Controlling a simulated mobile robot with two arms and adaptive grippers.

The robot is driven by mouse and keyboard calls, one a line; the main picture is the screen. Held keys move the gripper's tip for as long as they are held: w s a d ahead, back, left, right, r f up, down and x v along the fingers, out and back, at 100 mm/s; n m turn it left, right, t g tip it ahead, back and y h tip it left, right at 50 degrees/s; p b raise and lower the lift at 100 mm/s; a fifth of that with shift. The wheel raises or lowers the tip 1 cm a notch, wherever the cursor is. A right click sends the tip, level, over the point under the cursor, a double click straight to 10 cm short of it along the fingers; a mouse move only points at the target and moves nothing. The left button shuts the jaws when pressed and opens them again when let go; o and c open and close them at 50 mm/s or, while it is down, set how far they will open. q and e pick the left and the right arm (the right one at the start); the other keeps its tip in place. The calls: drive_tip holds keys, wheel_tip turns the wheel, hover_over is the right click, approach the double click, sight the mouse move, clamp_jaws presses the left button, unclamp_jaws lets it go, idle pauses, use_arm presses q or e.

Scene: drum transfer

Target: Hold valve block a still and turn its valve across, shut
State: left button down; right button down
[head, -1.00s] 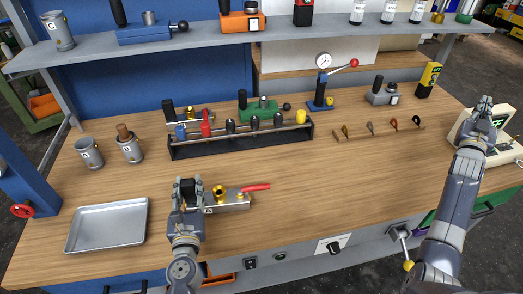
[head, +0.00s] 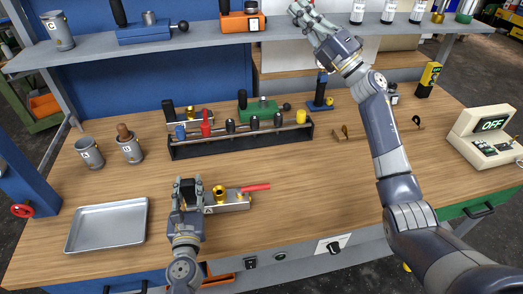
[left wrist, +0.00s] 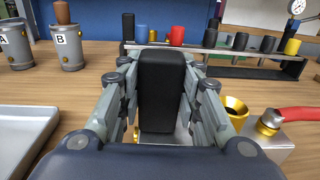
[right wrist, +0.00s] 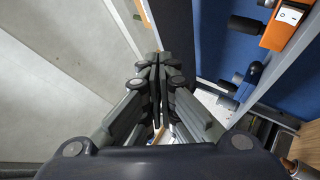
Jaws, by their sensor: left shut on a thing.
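Valve block a (head: 235,202), a grey metal block marked A, lies on the bench with a brass funnel-shaped port (head: 220,194) on top. Its red lever (head: 257,187) points right, roughly along the block; it also shows in the left wrist view (left wrist: 300,114). My left gripper (head: 187,192) is shut on the black upright grip (left wrist: 162,90) at the block's left end. My right gripper (head: 312,18) is raised high in front of the shelf, far from the block. Its fingers look together and empty in the right wrist view (right wrist: 155,85).
A metal tray (head: 70,243) lies left of the block, with two grey cups (head: 90,153) behind it. A black rack (head: 240,147) with several tools stands behind the block. A scale (head: 480,135) reading OFF is at the right. The bench right of the lever is clear.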

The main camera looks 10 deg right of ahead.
drive_tip(key=s+a+f+n+g, duration=0.2)
drive_tip(key=a+f+n+g, duration=0.1)
drive_tip(key=a+n+g, duration=0.3)
drive_tip(key=s+a+f+n+g+y, duration=0.1)
drive_tip(key=s+a+f+n+g, duration=0.2)
drive_tip(key=a, duration=0.6)
drive_tip(key=s+a+f+n+g, duration=0.1)
drive_tip(key=a+f+n+g, duration=0.2)
drive_tip(key=a+n+g, duration=0.3)
drive_tip(key=n+g+h, duration=0.4)
drive_tip(key=n+h, duration=0.7)
drive_tip(key=h, duration=0.6)
approach(255, 188)
drive_tip(key=w+d, duration=0.3)
drive_tip(key=w, duration=0.1)
wheel_tip(255, 188, down, 9)
drive_tip(key=shift+s+a+r, duration=0.1)
drive_tip(key=shift+a+r, duration=0.05)
drive_tip(key=shift+s, duration=0.1)
